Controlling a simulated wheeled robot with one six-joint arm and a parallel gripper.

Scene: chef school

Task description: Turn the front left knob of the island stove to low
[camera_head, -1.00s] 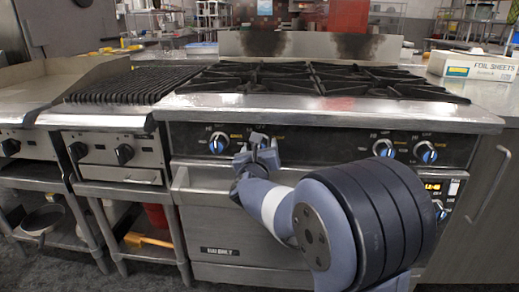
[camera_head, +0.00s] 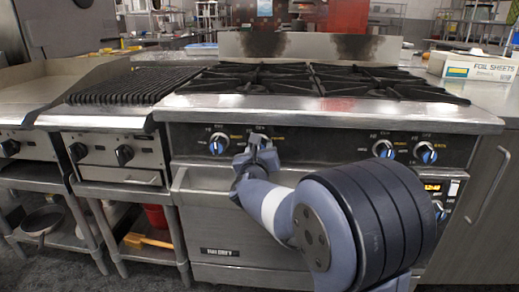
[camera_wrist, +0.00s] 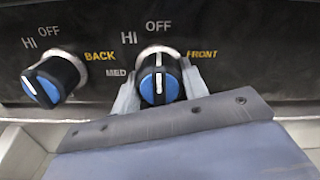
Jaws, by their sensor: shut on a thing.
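The stove's left pair of knobs sits on its black front panel. The knob marked FRONT (camera_wrist: 159,82) is black with a blue face, and its white line stands about upright, toward OFF. My gripper (camera_wrist: 160,88) has a finger on each side of this knob and is shut on it. In the head view my gripper (camera_head: 257,143) hides most of that knob.
Burner grates (camera_head: 310,78) cover the island stove (camera_head: 330,112). More blue knobs (camera_head: 426,153) are on the right of the panel. A grill (camera_head: 140,84) with its own knobs stands to the left. A foil box (camera_head: 477,66) lies on the right counter.

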